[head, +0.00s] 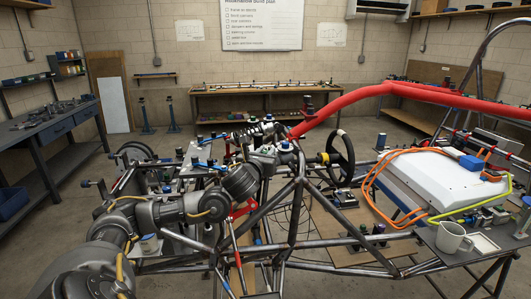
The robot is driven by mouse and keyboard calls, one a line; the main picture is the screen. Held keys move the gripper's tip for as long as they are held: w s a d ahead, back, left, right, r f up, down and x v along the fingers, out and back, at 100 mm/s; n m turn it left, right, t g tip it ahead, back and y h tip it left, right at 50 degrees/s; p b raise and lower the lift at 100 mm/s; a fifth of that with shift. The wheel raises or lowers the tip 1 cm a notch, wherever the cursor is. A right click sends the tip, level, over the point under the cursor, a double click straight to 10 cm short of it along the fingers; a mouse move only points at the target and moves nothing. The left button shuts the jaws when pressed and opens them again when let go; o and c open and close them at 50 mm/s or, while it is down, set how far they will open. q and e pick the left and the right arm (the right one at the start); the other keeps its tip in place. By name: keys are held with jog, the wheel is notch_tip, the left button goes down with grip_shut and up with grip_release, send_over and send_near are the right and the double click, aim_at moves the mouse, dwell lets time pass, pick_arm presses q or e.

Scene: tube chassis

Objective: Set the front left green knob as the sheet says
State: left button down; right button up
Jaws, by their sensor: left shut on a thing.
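My left arm comes in from the lower left. My left gripper (272,155) is at the front of the tube chassis (293,215), beside a coil-over damper (257,132). It is shut on a small part there, taken to be the front left green knob; the gripper body covers it and no green shows. A large white board (262,22) with a printed checklist hangs on the back wall, with smaller sheets on its left (188,33) and right (333,33). Their small writing is too fine to read. My right gripper is not in view.
Chassis tubes run close around my left gripper, with a black steering wheel (340,148) to its right. A red padded tube (400,91) crosses above right. A white box (436,178) with orange cables and a white mug (452,237) are at the right.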

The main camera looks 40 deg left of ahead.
pick_arm(q)
jog(key=shift+a+r+m+t+h+p, duration=0.1)
jog(key=shift+m+t+h+p, duration=0.3)
jog(key=shift+m+h, duration=0.5)
jog(key=m+h, duration=0.1)
jog(key=h, duration=0.2)
jog(key=shift+f, duration=0.2)
jog(key=m+h+b, duration=0.4)
jog(key=h, duration=0.1)
jog(key=shift+f+h, duration=0.1)
jog(key=shift+h, duration=0.2)
jog(key=m+h+b, duration=0.1)
jog(key=h, duration=0.1)
jog(key=shift+m+h, duration=0.4)
jog(key=shift+r+m+g+h, duration=0.25)
jog(key=shift+m+g+h, duration=0.15)
jog(key=shift+g+h, duration=0.15)
jog(key=shift+r+m+g+h, duration=0.2)
jog(key=shift+m+g+h, duration=0.35)
jog(key=shift+m+h, duration=0.45)
jog(key=shift+m+g+h+p, duration=0.6)
jog(key=shift+m+g+h, duration=0.15)
jog(key=shift+h, duration=0.5)
jog(key=shift+m+g+h+p, duration=0.35)
jog(key=shift+m+g+h, duration=0.1)
jog(key=shift+h, duration=0.05)
jog(key=shift+f+g, duration=0.1)
jog(key=shift+g, duration=0.2)
